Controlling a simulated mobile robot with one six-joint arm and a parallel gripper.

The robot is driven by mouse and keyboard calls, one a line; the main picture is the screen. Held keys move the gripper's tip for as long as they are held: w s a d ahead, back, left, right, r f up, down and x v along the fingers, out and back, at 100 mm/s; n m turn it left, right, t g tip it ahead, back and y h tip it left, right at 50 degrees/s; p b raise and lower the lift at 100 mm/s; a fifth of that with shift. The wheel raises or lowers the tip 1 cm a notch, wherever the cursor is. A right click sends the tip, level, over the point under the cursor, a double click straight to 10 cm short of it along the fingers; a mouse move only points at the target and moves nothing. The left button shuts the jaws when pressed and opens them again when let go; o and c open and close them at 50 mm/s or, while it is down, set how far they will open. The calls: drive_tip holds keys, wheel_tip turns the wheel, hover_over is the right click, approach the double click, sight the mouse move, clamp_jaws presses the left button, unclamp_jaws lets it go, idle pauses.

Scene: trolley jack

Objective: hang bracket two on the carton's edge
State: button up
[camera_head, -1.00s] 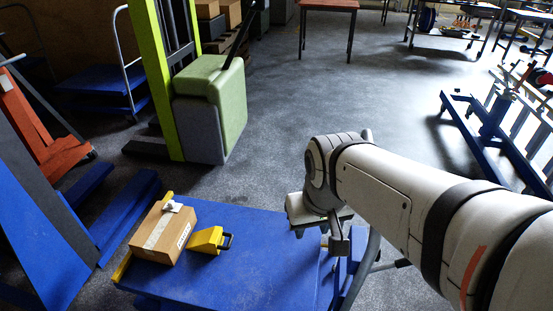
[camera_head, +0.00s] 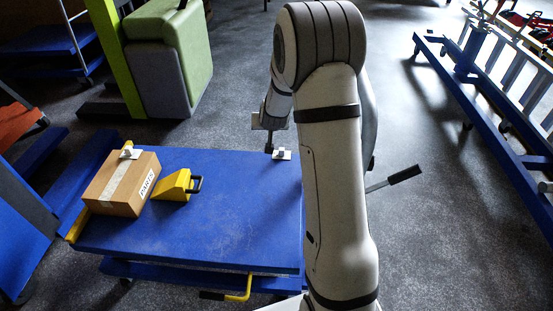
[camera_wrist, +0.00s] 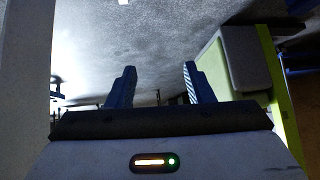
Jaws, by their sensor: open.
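The brown carton (camera_head: 112,196) sits at the left of the blue lift table (camera_head: 225,220). One small white bracket (camera_head: 130,154) is at the carton's far top edge. Another small white bracket (camera_head: 282,155) lies on the table near its far right corner. I see no mark that tells which is bracket two. My gripper (camera_head: 269,148) is close to the left of that second bracket, partly hidden behind its own wrist; I cannot tell if they touch. In the wrist view my gripper (camera_wrist: 157,80) has its fingers apart, with nothing between them.
A yellow wedge-shaped block (camera_head: 172,186) with a black handle stands beside the carton. A blue frame (camera_head: 490,120) is at the right. The middle and front of the tabletop are clear.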

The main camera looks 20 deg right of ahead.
sight(282, 149)
drive_tip(key=w+d+f+h+b, duration=0.1)
drive_tip(key=w+d+f+b, duration=0.1)
drive_tip(key=f, duration=0.5)
drive_tip(key=w+d+f+m+t+h+b, duration=0.1)
drive_tip(key=w+d+f+b, duration=0.2)
drive_tip(key=f, duration=0.5)
drive_tip(key=w+d+f+b, duration=0.3)
drive_tip(key=w+f, duration=0.2)
drive_tip(key=f, duration=0.3)
drive_tip(key=shift+w+d+f+m+h, duration=0.1)
drive_tip(key=shift+d+f+m+h, duration=0.2)
drive_tip(key=shift+d+h, duration=0.1)
drive_tip(key=shift+w+d+f, duration=0.1)
drive_tip(key=shift+w, duration=0.3)
drive_tip(key=shift+c, duration=0.5)
clamp_jaws()
wheel_tip(282, 149, up, 10)
drive_tip(key=p, duration=0.4)
